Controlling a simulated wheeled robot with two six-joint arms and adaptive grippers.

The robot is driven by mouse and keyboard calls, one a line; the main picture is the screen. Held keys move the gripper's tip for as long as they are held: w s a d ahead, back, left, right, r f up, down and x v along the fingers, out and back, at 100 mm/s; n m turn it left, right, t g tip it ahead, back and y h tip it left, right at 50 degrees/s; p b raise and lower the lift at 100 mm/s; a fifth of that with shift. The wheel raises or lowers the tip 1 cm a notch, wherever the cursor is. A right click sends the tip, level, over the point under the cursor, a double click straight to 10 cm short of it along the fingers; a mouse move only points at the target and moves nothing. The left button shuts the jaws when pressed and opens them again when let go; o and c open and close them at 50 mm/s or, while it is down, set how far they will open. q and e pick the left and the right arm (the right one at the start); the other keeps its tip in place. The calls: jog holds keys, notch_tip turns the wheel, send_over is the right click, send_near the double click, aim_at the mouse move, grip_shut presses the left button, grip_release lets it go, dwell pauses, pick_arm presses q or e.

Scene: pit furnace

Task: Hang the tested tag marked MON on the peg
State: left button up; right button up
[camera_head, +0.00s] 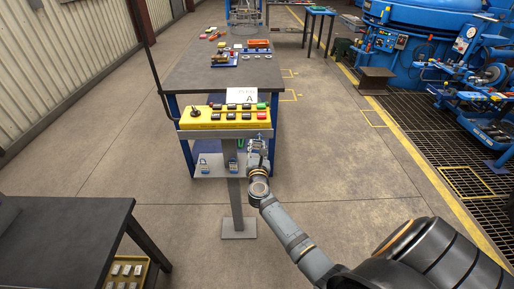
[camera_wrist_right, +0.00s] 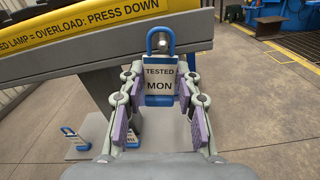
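The tag (camera_wrist_right: 160,80) reads TESTED MON and has a white face with a blue frame and blue loop on top. It is upright between the fingertips of my right gripper (camera_wrist_right: 160,88), which is closed on its sides. In the head view my right gripper (camera_head: 257,150) is at the right end of the yellow control panel, above the small shelf. My left gripper is not in view.
The yellow control panel (camera_head: 222,118) stands on a post, just left of my gripper. A workbench (camera_head: 190,75) is behind. Open floor (camera_head: 350,170) lies to the right.

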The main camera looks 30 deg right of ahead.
jog(key=o, duration=0.5)
jog(key=shift+s, duration=0.1)
jog(key=v, duration=1.2)
